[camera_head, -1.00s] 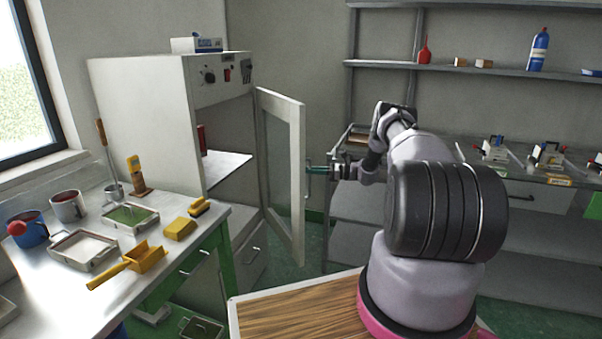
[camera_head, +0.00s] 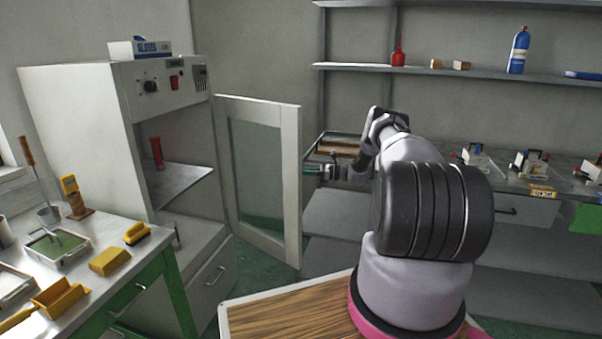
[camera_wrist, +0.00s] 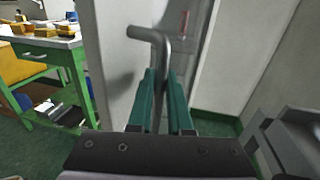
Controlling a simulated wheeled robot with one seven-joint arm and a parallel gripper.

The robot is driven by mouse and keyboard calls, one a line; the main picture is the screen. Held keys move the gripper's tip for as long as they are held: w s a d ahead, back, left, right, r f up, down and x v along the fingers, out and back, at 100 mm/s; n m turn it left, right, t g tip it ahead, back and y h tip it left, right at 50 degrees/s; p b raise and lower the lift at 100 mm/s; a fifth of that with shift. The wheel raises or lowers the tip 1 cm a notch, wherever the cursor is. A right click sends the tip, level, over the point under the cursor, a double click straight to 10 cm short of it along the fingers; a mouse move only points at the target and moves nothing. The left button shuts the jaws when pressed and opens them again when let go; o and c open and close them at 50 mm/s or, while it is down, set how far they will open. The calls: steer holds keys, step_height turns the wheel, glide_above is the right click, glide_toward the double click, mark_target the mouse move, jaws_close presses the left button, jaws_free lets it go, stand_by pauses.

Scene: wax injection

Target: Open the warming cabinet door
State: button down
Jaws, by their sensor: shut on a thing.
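The warming cabinet (camera_head: 75,110) is a white box at the left in the head view. Its glass-panelled door (camera_head: 290,190) stands wide open, swung out to the right from its hinge side. Inside are a shelf (camera_head: 185,183) and a red bottle (camera_head: 157,151). My gripper (camera_head: 318,170) is at the door's free edge, partly hidden by my wrist. In the wrist view, the green fingers of my gripper (camera_wrist: 160,105) are shut on the grey bar-shaped door handle (camera_wrist: 160,55).
A steel workbench (camera_head: 105,260) with yellow blocks and trays stands at the left front. Wall shelving (camera_head: 450,75) and a counter with several small devices fill the right. A blue-and-white box (camera_head: 140,48) sits on the cabinet. Green floor shows below the door.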

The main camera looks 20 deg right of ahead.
steer(key=c, duration=0.8)
jaws_free()
steer(key=shift+c, duration=0.2)
steer(key=v, duration=1)
steer(key=shift+d, duration=0.35)
steer(key=shift+s, duration=0.15)
